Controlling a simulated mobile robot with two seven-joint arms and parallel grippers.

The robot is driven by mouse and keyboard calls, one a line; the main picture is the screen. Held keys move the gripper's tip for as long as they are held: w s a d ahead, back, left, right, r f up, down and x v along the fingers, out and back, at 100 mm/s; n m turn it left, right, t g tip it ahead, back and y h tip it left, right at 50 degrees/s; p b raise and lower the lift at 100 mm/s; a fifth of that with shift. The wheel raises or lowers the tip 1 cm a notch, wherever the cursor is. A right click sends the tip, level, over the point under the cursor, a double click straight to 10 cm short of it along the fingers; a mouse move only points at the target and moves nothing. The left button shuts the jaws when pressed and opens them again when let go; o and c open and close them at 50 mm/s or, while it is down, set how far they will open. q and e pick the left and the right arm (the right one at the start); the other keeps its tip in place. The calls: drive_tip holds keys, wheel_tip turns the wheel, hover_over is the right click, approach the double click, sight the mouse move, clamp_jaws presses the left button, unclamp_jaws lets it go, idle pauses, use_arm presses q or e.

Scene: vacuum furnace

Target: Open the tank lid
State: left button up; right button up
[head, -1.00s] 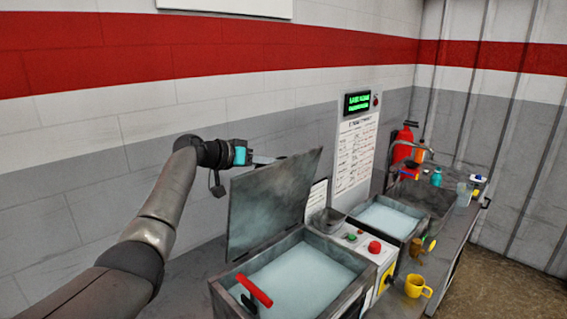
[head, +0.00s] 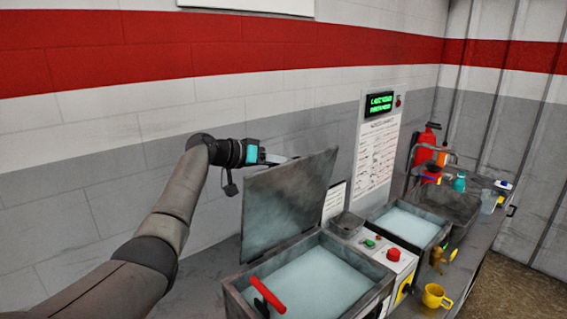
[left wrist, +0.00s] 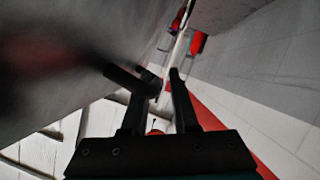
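The tank lid (head: 287,205) is a grey metal plate. It stands raised and steeply tilted at the back of the left tank (head: 357,298), whose pale bluish liquid is exposed. My left gripper (head: 288,159) is at the lid's upper left edge, on the wall side, with its fingertips partly hidden by the lid. In the left wrist view the two dark fingers (left wrist: 163,82) are apart, with nothing clearly held between them. A grey surface, likely the lid, fills the upper left there; I cannot tell whether the fingers touch it. My right gripper is not in view.
A red bar handle (head: 267,293) is at the left tank's front left. A control panel (head: 386,256) with a red button adjoins it. A second open tank (head: 404,224), a yellow mug (head: 437,296) and a red extinguisher (head: 425,145) are to the right. The wall is close behind.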

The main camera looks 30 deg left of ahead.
use_arm(q)
drive_tip(key=b+v, duration=0.4)
drive_tip(key=v, duration=1.1)
drive_tip(key=shift+s, duration=0.15)
drive_tip(key=shift+f, duration=0.1)
